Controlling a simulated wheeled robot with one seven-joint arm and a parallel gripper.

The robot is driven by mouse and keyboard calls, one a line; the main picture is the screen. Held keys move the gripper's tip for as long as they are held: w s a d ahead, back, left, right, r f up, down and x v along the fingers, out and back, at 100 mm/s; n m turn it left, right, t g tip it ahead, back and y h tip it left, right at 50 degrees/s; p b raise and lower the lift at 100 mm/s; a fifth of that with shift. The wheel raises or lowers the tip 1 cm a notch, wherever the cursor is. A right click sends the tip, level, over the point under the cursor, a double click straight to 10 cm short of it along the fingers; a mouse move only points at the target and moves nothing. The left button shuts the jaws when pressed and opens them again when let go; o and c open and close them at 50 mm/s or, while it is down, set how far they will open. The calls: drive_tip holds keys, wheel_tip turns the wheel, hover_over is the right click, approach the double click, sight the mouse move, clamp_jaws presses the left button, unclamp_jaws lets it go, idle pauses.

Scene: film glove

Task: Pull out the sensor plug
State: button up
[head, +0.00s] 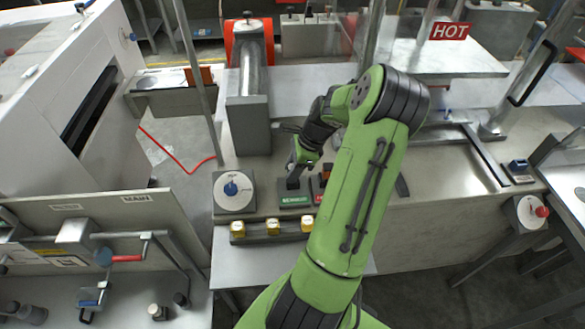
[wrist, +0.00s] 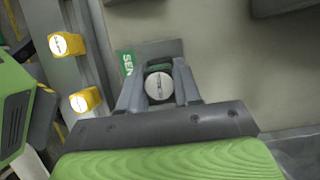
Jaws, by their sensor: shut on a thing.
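The sensor plug (wrist: 159,87) has a round pale top and sits between my gripper's two fingers in the wrist view. My gripper (wrist: 157,88) is shut on it from both sides. In the head view my gripper (head: 293,181) points down right above the sensor socket block (head: 295,200), which has a green label. The same green label (wrist: 127,62) shows beside the fingers in the wrist view. The plug's lower end is hidden, so I cannot tell whether it is seated or lifted.
Several yellow-capped pieces (head: 272,227) stand in a rail in front of the block. A round dial with a blue knob (head: 231,188) is to its left. A red-edged block (head: 319,188) lies close on the right, partly hidden by my arm. A HOT sign (head: 449,31) stands behind.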

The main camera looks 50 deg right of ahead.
drive_tip(key=shift+r, duration=0.2)
drive_tip(key=shift+r+p, duration=2.15)
drive_tip(key=shift+p, duration=0.3)
wheel_tip(320, 180, up, 3)
drive_tip(key=p, duration=0.3)
drive_tip(key=shift+r+p, duration=0.1)
drive_tip(key=shift+p, duration=0.2)
drive_tip(key=shift+f, duration=0.2)
